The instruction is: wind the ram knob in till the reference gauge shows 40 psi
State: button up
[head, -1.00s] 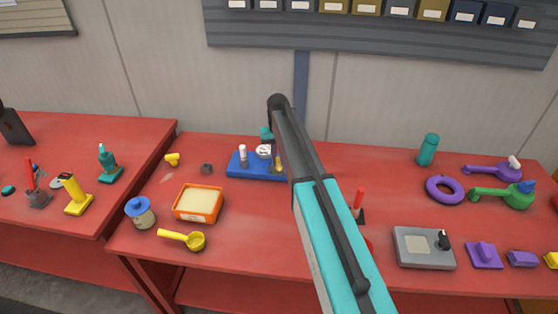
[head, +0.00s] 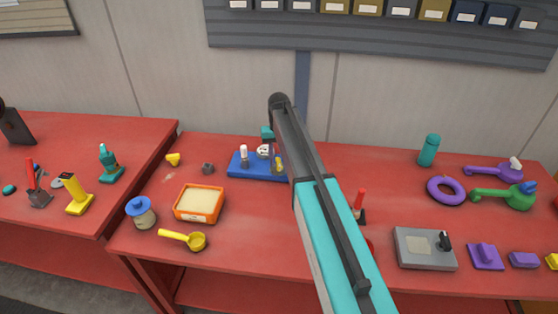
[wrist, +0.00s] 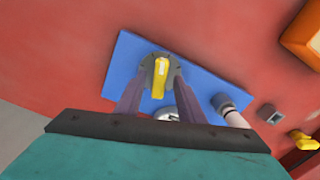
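The blue base (head: 245,172) stands at the back of the middle table, partly behind my arm. It carries a white-faced gauge (head: 264,151), a white-capped upright part (head: 244,153) and a yellow-topped knob (head: 279,163). In the wrist view the knob (wrist: 160,78) is a yellow bar on a dark grey round part. My gripper (wrist: 160,85) has one finger on each side of it, close to the grey part. I cannot tell whether the fingers press on it. The gauge (wrist: 166,114) is mostly hidden there, and its reading is too small to make out in the head view.
A small grey block (head: 207,168) and a yellow part (head: 172,159) lie left of the base. An orange tray (head: 180,213), a lidded jar (head: 142,216) and a yellow scoop (head: 196,241) are nearer the front. A grey box (head: 408,257) stands right of my arm.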

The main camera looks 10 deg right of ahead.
aim_at(279, 162)
notch_tip(279, 162, up, 13)
jog(key=b, duration=0.3)
jog(key=shift+r, duration=0.15)
dwell(0.3)
jog(key=shift+s, duration=0.1)
dwell(0.3)
